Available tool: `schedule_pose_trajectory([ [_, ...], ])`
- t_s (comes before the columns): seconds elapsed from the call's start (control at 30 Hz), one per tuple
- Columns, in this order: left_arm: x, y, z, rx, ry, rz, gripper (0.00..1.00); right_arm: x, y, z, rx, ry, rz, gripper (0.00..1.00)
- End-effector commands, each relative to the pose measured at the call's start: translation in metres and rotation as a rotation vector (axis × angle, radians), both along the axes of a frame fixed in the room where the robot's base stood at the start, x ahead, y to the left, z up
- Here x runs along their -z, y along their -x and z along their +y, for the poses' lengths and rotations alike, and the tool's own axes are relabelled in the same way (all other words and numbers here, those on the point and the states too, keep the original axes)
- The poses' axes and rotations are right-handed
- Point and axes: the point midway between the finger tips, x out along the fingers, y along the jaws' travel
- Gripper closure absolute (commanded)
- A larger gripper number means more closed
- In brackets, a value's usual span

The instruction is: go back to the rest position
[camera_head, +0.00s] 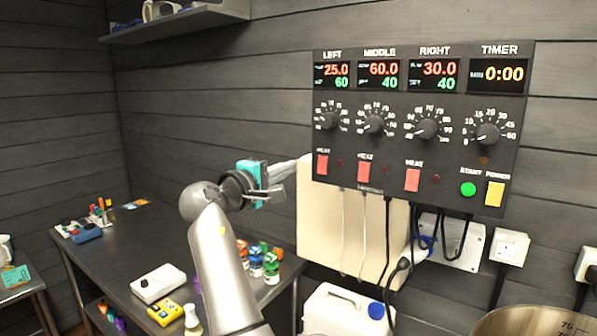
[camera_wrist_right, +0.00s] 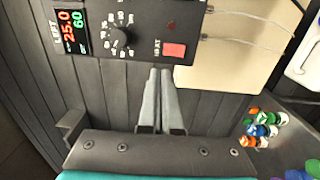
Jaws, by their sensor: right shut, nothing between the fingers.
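My right gripper (camera_head: 302,164) is raised in front of the wall, just left of the control panel's lower left corner. Its two grey fingers also show in the right wrist view (camera_wrist_right: 160,74), shut together with nothing between them. The dark control panel (camera_head: 440,150) reads 25.0 over 60, 60.0 over 40 and 30.0 over 40, with the timer at 0:00. In the right wrist view, the fingertips appear just below the panel (camera_wrist_right: 148,70), near its left red heat switch (camera_wrist_right: 174,50). Whether they touch it is unclear. My left gripper is out of view.
A dark table (camera_head: 120,245) stands left, with a white box (camera_head: 158,283), a yellow device (camera_head: 164,311) and several small coloured bottles. A beige board (camera_head: 325,225) and hanging cables are below the panel. A white canister (camera_head: 345,312) stands low. A shelf (camera_head: 180,22) is upper left.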

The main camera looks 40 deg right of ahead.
Motion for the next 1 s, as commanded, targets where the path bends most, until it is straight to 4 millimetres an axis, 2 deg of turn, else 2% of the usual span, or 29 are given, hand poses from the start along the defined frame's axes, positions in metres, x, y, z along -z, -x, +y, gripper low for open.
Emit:
schedule_pose_trajectory([
  [0.07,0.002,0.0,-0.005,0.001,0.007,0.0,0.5,0.0,0.002,0.008,-0.001,-0.001,-0.001,1.0],
  [0.2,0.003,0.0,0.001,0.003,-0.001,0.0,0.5,-0.002,0.004,0.015,-0.001,-0.001,0.0,1.0],
  [0.77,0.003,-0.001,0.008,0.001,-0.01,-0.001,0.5,-0.002,0.005,0.015,0.0,-0.001,0.0,1.0],
  [0.87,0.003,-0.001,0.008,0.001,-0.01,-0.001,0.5,0.009,0.005,0.016,-0.009,-0.018,-0.003,1.0],
  [0.97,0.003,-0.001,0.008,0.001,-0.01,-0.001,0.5,0.039,0.009,0.016,-0.04,-0.071,-0.018,1.0],
  [1.0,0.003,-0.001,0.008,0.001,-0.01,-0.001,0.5,0.056,0.011,0.017,-0.057,-0.103,-0.025,1.0],
])
